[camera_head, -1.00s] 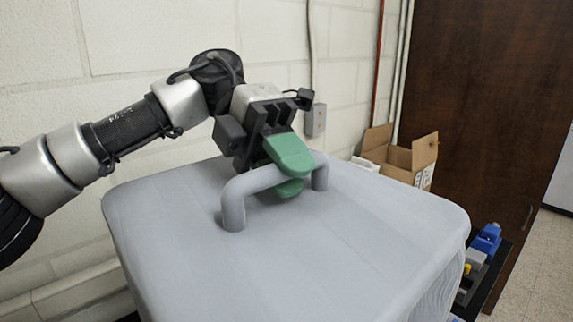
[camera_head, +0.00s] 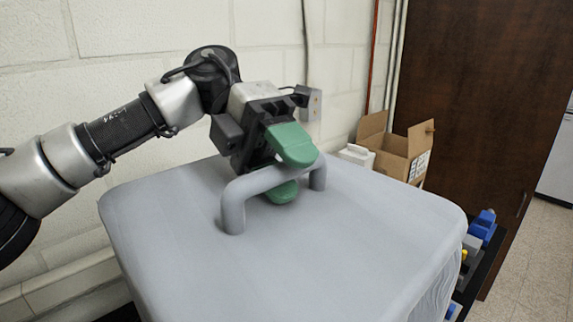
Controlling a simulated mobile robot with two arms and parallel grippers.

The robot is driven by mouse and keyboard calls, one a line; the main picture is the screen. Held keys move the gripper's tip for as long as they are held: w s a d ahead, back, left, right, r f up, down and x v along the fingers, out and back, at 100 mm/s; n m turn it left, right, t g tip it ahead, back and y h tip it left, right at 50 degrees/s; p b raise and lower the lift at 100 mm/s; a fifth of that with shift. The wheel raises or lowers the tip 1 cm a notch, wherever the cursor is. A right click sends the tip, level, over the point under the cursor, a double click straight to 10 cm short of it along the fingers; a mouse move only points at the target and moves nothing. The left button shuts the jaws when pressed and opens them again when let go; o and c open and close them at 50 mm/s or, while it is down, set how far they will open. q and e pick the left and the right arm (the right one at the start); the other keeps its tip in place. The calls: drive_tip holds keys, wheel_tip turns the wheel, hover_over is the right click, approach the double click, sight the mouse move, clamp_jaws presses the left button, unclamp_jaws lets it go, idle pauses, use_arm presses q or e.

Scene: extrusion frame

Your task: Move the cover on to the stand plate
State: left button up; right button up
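The cover (camera_head: 330,250) is a large grey box-like lid with rounded edges and a raised bar handle (camera_head: 245,189) on top. It fills the lower middle of the head view. My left gripper (camera_head: 284,168) comes in from the left, with one green finger above the handle bar and the other below it. It is shut on the handle near its middle. My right gripper is out of view. I cannot make out the stand plate; the cover hides what is beneath it.
An open cardboard box (camera_head: 405,152) stands behind the cover at the right. A dark rack with blue, grey and yellow parts (camera_head: 480,232) is just right of the cover. A dark brown door or cabinet (camera_head: 480,100) stands behind, beside a white block wall (camera_head: 120,50).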

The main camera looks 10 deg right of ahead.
use_arm(q)
drive_tip(key=shift+w, duration=0.1)
drive_tip(key=shift+w+a+r, duration=0.15)
drive_tip(key=shift+w, duration=0.1)
drive_tip(key=b+v, duration=0.1)
drive_tip(key=v, duration=0.8)
drive_tip(key=shift+r, duration=0.1)
drive_tip(key=shift+w+a+r, duration=0.15)
drive_tip(key=shift+w+a, duration=0.15)
drive_tip(key=shift+r, duration=0.1)
